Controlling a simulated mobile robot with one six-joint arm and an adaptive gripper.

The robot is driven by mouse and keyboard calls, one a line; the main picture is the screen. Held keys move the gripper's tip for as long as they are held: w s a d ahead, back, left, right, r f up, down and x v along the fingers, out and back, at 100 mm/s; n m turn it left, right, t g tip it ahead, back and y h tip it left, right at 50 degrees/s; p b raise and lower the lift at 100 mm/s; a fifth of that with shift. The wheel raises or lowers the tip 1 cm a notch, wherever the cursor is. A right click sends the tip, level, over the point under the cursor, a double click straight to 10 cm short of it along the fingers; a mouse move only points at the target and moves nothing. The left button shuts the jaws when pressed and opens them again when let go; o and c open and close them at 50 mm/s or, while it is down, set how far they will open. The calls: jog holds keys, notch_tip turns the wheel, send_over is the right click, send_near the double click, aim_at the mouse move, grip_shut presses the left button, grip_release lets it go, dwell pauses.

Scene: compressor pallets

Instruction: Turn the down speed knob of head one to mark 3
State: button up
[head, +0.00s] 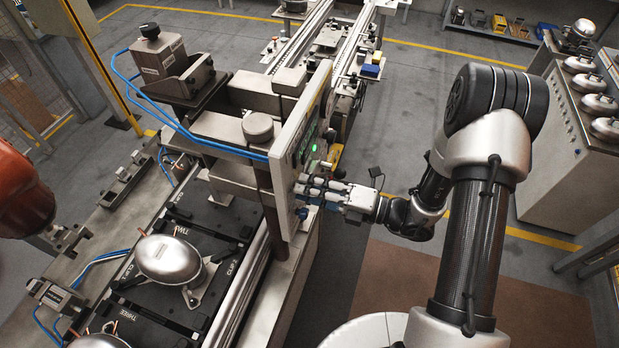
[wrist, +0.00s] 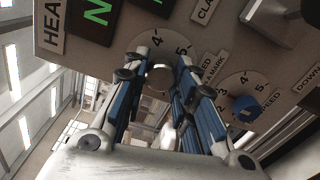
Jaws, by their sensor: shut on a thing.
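My gripper (head: 306,188) reaches from the right to the front of the control panel (head: 287,180). In the wrist view its two fingers (wrist: 164,62) straddle a round, pale knob (wrist: 159,78) at a dial (wrist: 160,35) with marks 4 and 5 showing. They are shut on this knob; the fingers hide much of it and the rest of the dial. A blue knob (wrist: 246,108) on a second dial (wrist: 228,88) stands free to the right. A partly cut-off DOWN label (wrist: 308,82) is near that second dial. I cannot read the held knob's setting.
Silver compressors (head: 168,257) sit on black pallets (head: 205,302) left of the panel. A green indicator (head: 314,148) glows on the panel above my gripper. A cabinet (head: 552,150) with domed silver parts stands at right. The floor between is clear.

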jog(key=shift+m+p, duration=2.55)
jog(key=shift+m, duration=1.25)
jog(key=o, duration=1.1)
jog(key=shift+c, duration=0.2)
jog(key=shift+d, duration=0.1)
jog(key=v, duration=1.1)
jog(key=shift+s+d, duration=0.15)
jog(key=shift+d, duration=0.25)
jog(key=shift+r, duration=0.1)
